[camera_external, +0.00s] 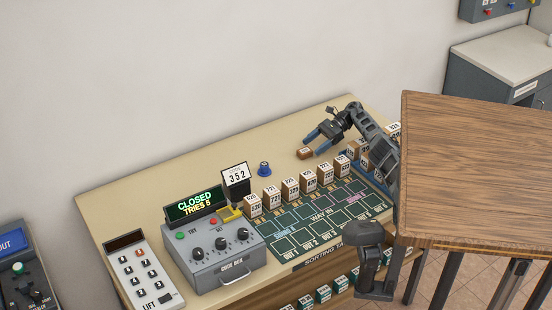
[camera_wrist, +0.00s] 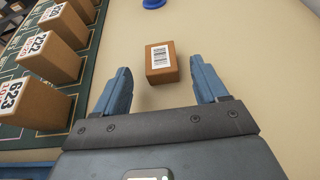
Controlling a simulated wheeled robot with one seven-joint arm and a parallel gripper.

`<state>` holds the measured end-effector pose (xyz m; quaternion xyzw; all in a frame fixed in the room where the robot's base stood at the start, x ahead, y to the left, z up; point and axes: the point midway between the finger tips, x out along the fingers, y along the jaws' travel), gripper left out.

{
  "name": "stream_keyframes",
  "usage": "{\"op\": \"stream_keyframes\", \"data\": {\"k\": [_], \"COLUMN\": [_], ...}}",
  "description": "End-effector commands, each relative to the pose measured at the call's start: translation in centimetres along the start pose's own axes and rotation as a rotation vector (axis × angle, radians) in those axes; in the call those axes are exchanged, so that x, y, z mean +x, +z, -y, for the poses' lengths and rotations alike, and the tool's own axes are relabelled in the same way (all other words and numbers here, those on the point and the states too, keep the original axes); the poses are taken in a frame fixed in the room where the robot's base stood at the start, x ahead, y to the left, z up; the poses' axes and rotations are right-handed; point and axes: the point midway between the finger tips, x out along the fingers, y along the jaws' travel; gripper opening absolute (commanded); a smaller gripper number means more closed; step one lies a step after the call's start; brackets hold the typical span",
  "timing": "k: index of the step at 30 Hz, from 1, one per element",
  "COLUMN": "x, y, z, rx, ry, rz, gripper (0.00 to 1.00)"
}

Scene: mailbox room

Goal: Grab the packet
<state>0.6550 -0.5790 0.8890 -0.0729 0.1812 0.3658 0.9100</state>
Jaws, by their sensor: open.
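The packet (camera_external: 305,153) is a small brown box lying alone on the beige table behind the row of numbered boxes. In the wrist view the packet (camera_wrist: 162,62) shows a white barcode label on top and sits just beyond my fingertips, roughly between their lines. My gripper (camera_external: 318,140) has blue fingers and is low over the table beside the packet, to its right. In the wrist view my gripper (camera_wrist: 163,82) is open and empty, with its fingers spread wider than the packet.
Several numbered boxes (camera_external: 289,186) stand in a row on the green sorting mat (camera_external: 318,226). A blue knob-like object (camera_external: 264,169) is left of the packet. A grey code box (camera_external: 215,255) and a lift panel (camera_external: 144,273) stand left. A wooden table (camera_external: 480,165) is at right.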

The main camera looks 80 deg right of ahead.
Motion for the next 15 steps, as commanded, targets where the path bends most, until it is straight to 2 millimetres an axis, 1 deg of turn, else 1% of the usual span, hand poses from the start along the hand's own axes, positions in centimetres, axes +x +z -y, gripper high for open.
{"op": "stream_keyframes", "data": {"k": [1,2,5,6,9,15], "x": [0.4,0.8,1.9,2.5,3.5,4.0], "y": [0.7,0.8,1.0,0.8,0.7,0.5], "z": [0.0,0.0,0.1,0.1,0.1,0.1], "rx": [0.001,0.0,0.0,0.001,0.0,0.0], "ry": [0.003,0.003,0.003,0.002,0.002,-0.001], "rz": [0.002,0.002,0.002,0.002,0.002,0.0], "gripper": [0.72,0.72,0.72,0.72,0.72,0.72]}}
